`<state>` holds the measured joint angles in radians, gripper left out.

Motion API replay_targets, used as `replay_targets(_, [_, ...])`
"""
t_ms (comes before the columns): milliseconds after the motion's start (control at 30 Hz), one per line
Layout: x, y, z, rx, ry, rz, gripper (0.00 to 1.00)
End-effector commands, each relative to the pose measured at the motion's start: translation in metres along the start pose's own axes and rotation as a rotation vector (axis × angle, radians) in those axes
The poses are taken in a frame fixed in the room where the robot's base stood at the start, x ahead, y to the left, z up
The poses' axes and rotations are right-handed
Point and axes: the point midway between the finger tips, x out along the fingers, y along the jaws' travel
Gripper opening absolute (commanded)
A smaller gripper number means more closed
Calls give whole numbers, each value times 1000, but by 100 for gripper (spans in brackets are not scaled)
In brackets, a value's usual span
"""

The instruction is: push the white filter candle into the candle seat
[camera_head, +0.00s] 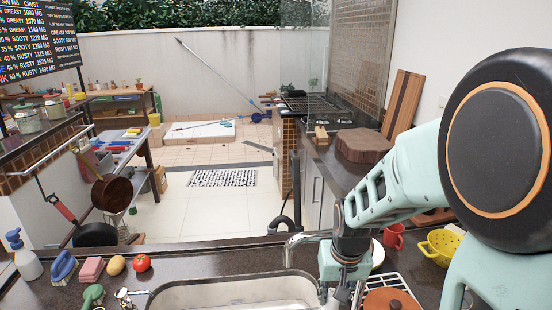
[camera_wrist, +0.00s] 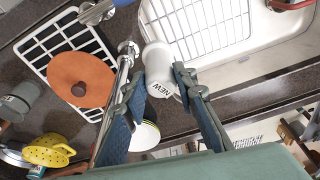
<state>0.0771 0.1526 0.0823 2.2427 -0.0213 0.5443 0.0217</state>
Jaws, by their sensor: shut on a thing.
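The white filter candle (camera_wrist: 160,68), with "NEW" printed on its end, sits between the fingers in the wrist view. My gripper (camera_wrist: 160,78) is shut on it, with a blue pad on either side. In the head view my gripper (camera_head: 343,292) is low beside the right end of the sink; the candle cannot be made out there. I cannot clearly identify the candle seat, nor tell whether the candle touches it. A grey cylinder (camera_wrist: 22,98) with printing lies at the left of the wrist view.
A chrome faucet (camera_head: 300,242) stands behind the sink (camera_head: 235,292). A terracotta lid (camera_head: 390,300) rests on a wire rack. A yellow colander (camera_head: 438,246) and red mug (camera_head: 394,236) are to the right. A tomato (camera_head: 141,262) and sponge (camera_head: 91,269) are left of the sink.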

Motion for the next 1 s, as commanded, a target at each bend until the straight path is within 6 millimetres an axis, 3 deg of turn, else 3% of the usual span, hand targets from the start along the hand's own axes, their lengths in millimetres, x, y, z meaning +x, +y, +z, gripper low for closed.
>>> replay_targets(33, [-20,1,-25,-3,65,3,1])
replay_targets(367, [-21,1,-26,-5,66,3,1])
replay_targets(667, [18,1,-17,-5,63,3,1])
replay_targets(833, [53,0,-8,-4,51,2,1])
replay_targets(1000, [66,0,-4,-3,53,2,1])
